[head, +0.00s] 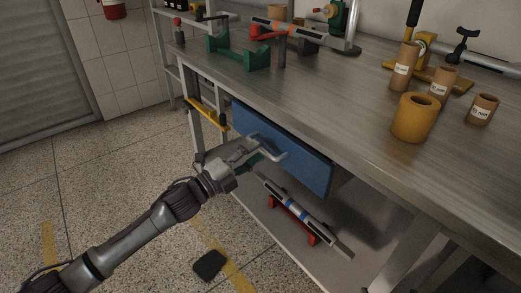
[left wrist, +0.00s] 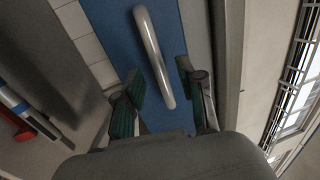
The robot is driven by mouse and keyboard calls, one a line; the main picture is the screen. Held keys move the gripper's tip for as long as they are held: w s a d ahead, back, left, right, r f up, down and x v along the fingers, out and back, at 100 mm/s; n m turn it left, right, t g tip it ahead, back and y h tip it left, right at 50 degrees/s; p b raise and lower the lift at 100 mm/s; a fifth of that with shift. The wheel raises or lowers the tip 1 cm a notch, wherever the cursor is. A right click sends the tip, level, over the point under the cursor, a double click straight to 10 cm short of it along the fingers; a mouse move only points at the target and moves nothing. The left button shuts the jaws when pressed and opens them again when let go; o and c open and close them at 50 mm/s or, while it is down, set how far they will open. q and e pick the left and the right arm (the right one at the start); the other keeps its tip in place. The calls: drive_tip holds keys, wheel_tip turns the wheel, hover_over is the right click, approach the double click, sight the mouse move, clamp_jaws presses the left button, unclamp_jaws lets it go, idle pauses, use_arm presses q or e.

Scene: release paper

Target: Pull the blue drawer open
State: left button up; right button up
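The blue drawer (head: 308,168) sits under the front edge of the workbench, and its front looks about flush with that edge. It also fills the middle of the left wrist view (left wrist: 108,22). A pale curved bar handle (left wrist: 153,55) is fixed to its front. My left gripper (head: 265,157) is at the handle in the head view. In the left wrist view, its green-padded fingers (left wrist: 160,84) are apart, one on each side of the handle's lower part, with gaps visible. My right gripper is not in view.
The workbench top (head: 340,100) carries cardboard tubes (head: 404,66), a yellow roll (head: 414,117) and a green stand (head: 238,52). A lower shelf (head: 275,232) holds a long bar on red supports (head: 293,220). The floor left of the bench is mostly clear.

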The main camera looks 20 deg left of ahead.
use_arm(q)
drive_tip(key=shift+x, duration=1.35)
clamp_jaws()
